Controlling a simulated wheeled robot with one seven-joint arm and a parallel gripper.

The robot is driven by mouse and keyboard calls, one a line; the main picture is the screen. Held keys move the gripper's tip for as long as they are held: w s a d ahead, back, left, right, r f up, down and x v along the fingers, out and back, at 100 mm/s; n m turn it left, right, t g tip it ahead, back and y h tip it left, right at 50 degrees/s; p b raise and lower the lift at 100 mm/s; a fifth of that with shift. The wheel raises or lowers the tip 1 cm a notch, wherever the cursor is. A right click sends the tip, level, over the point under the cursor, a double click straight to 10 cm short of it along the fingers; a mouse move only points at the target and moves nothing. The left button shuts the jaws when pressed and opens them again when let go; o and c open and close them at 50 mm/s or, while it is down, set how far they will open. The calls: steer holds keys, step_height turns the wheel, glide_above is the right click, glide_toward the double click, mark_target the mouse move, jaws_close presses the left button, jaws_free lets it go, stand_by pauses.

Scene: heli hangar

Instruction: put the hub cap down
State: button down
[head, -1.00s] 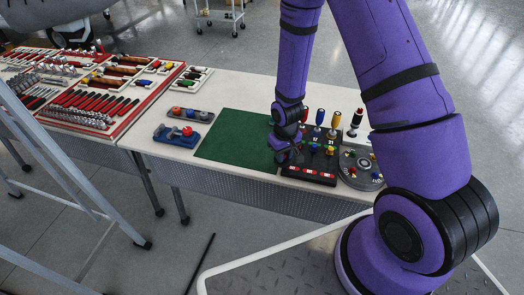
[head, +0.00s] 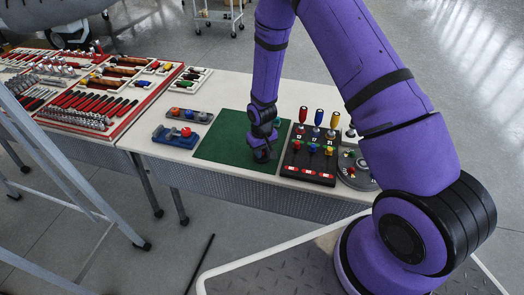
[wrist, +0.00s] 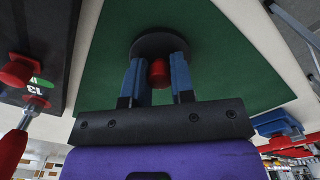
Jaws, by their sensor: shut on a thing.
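The hub cap is a dark round disc (wrist: 158,42) with a red knob, seen in the wrist view. My gripper (wrist: 159,80) has its two blue fingers shut on the red knob. In the head view my gripper (head: 262,150) is over the right part of the green mat (head: 222,140), with the dark cap low beneath it. I cannot tell whether the cap touches the mat.
A black board (head: 308,170) with coloured-handled tools and knobs stands close right of the mat. A grey round fixture (head: 352,183) is beyond it. Left are a blue tray (head: 176,137), a grey strip (head: 189,116) with coloured knobs and red tool trays (head: 130,115).

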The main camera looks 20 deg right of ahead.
steer(key=c, duration=1)
jaws_free()
steer(key=shift+o, duration=0.2)
step_height(320, 180, up, 12)
steer(key=shift+r, duration=0.2)
steer(key=s+d+r+t, duration=0.1)
steer(key=s+r, duration=0.2)
steer(key=r, duration=0.6)
steer(key=s+d+r+m+t, duration=0.1)
steer(key=s+d+r, duration=0.15)
steer(key=r, duration=0.55)
steer(key=s+d+r+t, duration=0.1)
steer(key=s+r, duration=0.2)
steer(key=r, duration=0.6)
steer(key=s+d+r+t, duration=0.1)
steer(key=s+r, duration=0.4)
steer(key=s, duration=0.5)
steer(key=s+d+r+t, duration=0.1)
steer(key=s+r, duration=0.5)
steer(key=s, duration=0.5)
steer(key=shift+d+r+m, duration=0.15)
steer(key=shift+d+m, duration=0.05)
steer(key=shift+m, duration=0.2)
